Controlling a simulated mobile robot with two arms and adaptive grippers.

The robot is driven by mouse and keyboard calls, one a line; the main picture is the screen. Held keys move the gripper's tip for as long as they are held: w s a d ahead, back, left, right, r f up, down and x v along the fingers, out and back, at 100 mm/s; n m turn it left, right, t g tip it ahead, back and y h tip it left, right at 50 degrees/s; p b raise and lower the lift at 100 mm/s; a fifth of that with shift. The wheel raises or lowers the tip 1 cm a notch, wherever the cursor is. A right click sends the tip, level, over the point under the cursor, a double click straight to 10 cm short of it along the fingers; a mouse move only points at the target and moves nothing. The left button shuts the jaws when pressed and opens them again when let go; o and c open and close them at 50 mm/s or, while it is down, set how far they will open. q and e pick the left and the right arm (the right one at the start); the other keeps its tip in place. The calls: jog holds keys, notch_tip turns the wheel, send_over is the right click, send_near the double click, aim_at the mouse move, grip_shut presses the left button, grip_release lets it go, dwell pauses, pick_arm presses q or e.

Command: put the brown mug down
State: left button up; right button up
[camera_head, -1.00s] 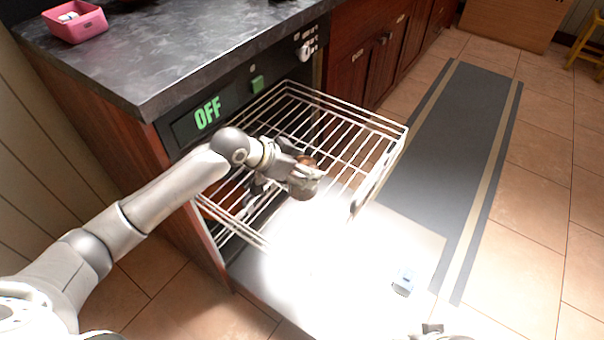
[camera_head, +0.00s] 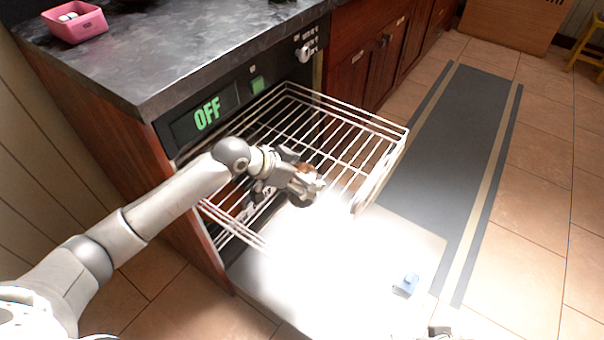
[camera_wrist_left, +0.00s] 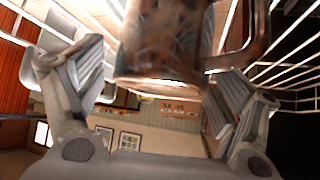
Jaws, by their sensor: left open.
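The brown mug (camera_wrist_left: 165,42) fills the upper middle of the left wrist view, with its handle to the right. In the head view only a small brown part of the mug (camera_head: 305,169) shows at my left gripper (camera_head: 308,186); the rest is hidden. The gripper is over the pulled-out wire rack (camera_head: 372,122). Its two fingers are spread in the left wrist view, one on each side of the mug, with visible gaps. I cannot tell whether the mug rests on the rack wires. A grey part at the bottom edge may be my right gripper (camera_head: 442,331).
The rack extends from under a dark countertop (camera_head: 180,45), beside a panel reading OFF (camera_head: 208,114). A pink bin (camera_head: 75,22) stands on the countertop. Below the rack is a brightly lit flat panel with a small blue object (camera_head: 408,283). A grey runner (camera_head: 465,130) lies on the floor.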

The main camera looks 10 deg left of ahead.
pick_arm(q)
jog(key=shift+r, duration=0.1)
jog(key=shift+a+r, duration=0.1)
jog(key=shift+r, duration=0.1)
jog(key=shift+s+a+r, duration=0.2)
jog(key=shift+s+r, duration=0.05)
jog(key=p+v, duration=0.2)
jog(key=v, duration=0.9)
jog(key=shift+p, duration=0.3)
pick_arm(e)
notch_tip(320, 180, down, 9)
jog(key=shift+a+f+g, duration=0.15)
jog(key=shift+g, duration=0.15)
pick_arm(q)
jog(key=shift+s+f, duration=0.1)
